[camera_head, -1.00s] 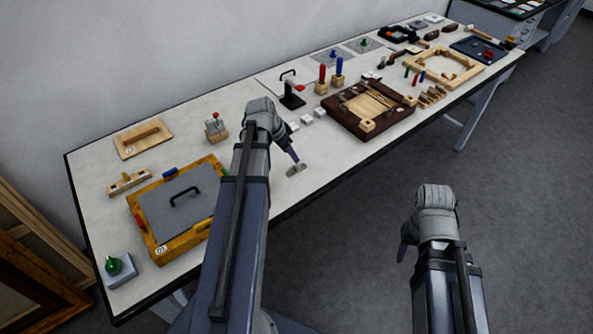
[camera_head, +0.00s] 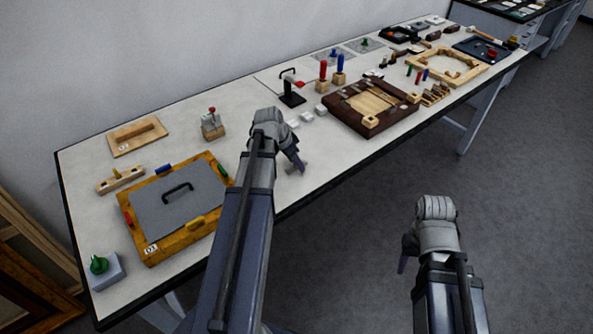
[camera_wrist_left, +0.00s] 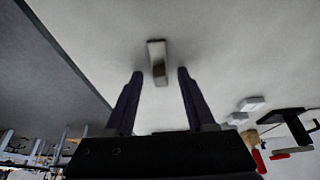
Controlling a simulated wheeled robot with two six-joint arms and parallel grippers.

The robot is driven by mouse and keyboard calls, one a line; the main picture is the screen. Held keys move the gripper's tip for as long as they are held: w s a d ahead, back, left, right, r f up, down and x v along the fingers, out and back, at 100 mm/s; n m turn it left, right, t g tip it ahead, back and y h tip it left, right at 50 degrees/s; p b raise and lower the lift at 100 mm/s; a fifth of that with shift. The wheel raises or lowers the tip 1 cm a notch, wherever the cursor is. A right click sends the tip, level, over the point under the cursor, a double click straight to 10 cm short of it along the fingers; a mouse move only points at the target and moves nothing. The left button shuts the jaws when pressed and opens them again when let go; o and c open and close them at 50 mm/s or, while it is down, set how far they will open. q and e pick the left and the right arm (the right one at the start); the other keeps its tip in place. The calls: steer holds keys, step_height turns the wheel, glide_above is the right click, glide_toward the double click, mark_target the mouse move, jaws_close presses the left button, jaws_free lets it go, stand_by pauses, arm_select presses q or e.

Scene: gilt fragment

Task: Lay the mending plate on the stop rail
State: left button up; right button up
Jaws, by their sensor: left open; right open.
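A small grey piece that looks like the mending plate lies on the bench top. In the left wrist view this plate (camera_wrist_left: 157,62) is just beyond the fingertips, in line with the gap between them. My left gripper (camera_wrist_left: 158,84) is open and empty. In the head view my left gripper (camera_head: 299,167) is low over the bench near the front edge and mostly covers the plate. My right gripper (camera_head: 403,262) is open, out over the floor in front of the bench. A wooden bar with a peg (camera_head: 121,180) at the left may be the stop rail; I cannot tell for sure.
A wooden frame with a grey panel (camera_head: 165,215) and a green-knobbed block (camera_head: 105,270) stand at the left. A dark brown frame (camera_head: 345,112), white blocks (camera_head: 307,116) and a black stand (camera_head: 291,96) lie beyond the left gripper. Bench around the plate is clear.

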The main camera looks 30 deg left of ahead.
arm_select(q)
steer(key=shift+r, duration=0.1)
steer(key=shift+c, duration=0.3)
jaws_close()
